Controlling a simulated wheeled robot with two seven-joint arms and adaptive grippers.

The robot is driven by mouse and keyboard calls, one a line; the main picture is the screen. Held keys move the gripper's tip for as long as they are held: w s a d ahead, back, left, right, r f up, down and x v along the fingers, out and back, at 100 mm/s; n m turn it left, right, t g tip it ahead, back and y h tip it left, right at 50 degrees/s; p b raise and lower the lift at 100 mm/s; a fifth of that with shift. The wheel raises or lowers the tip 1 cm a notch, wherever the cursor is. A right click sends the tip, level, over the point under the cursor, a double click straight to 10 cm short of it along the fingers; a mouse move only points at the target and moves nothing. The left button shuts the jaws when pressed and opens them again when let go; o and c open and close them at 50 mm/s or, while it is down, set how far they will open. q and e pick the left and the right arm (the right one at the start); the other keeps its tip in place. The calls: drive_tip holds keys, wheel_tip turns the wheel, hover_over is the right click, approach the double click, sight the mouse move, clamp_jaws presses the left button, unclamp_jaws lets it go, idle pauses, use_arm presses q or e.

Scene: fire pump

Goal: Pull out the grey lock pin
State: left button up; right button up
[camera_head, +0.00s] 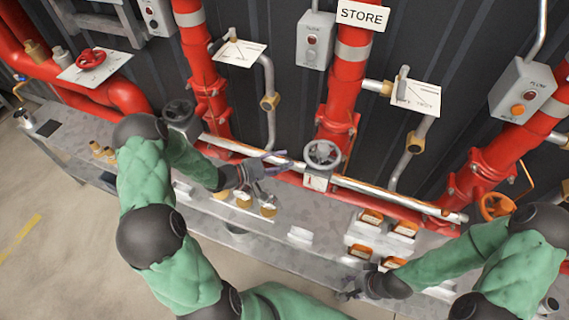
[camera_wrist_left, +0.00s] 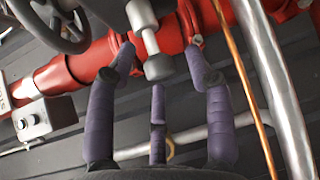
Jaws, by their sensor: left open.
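In the left wrist view, a pale grey pin (camera_wrist_left: 143,20) with a thin stem and a darker round end knob (camera_wrist_left: 158,67) sticks out in front of a red pipe. I take it as the lock pin. My left gripper (camera_head: 275,160) is open, its purple fingers (camera_wrist_left: 160,62) spread around the knob with gaps visible at both sides. I cannot tell whether any finger touches it. In the head view, the pin is not clearly visible by the gripper. My right gripper (camera_head: 350,289) is low on the right, near the bench's front edge, with its fingers too small to judge.
A grey handwheel (camera_head: 322,154) sits just right of my left gripper; a silver pipe (camera_head: 380,191) runs along the red pipes. The grey bench (camera_head: 70,140) holds brass fittings (camera_head: 268,208) and orange-topped boxes (camera_head: 371,216). A copper-coloured rod (camera_wrist_left: 240,70) is close on the right.

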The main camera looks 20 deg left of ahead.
use_arm(q)
drive_tip(key=shift+w+d, duration=0.25)
drive_tip(key=shift+c, duration=0.2)
clamp_jaws()
